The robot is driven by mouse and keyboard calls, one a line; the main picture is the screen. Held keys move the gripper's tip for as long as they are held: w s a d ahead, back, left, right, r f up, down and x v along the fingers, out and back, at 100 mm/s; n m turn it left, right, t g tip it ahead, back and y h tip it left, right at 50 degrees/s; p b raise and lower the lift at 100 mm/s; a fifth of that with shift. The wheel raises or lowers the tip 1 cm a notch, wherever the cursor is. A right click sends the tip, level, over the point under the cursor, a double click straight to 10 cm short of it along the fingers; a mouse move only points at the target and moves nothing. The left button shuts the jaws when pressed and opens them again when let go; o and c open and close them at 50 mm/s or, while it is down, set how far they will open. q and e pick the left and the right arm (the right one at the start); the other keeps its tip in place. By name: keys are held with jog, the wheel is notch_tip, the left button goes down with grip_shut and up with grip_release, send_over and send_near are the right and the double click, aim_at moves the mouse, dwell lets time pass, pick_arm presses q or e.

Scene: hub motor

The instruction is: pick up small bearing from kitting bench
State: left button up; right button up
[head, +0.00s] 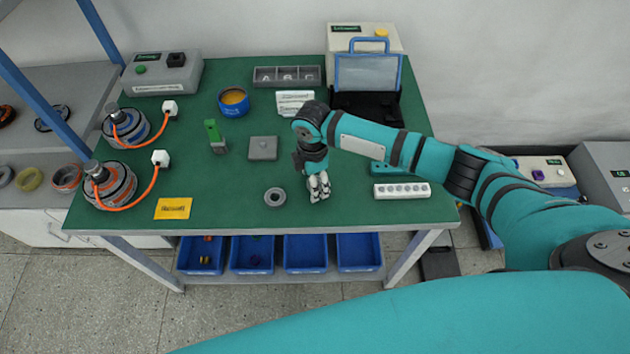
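A small grey ring that looks like a bearing (275,197) lies flat on the green-topped bench (235,180), near its front edge. My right gripper (320,190) points down over the bench, just right of the ring and apart from it. Its pale fingers look close together with nothing visible between them, but the angle hides whether they are open or shut. My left gripper is not in view.
Two motor hubs (109,185) with orange cables stand at the bench's left. A grey block (263,148), yellow card (173,208) and white socket strip (402,190) lie around the ring. Blue bins (305,253) sit below. More rings (29,179) lie on the left counter.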

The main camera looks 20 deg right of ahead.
jog(key=c, duration=1.3)
jog(key=shift+o, duration=0.2)
jog(key=shift+r, duration=0.1)
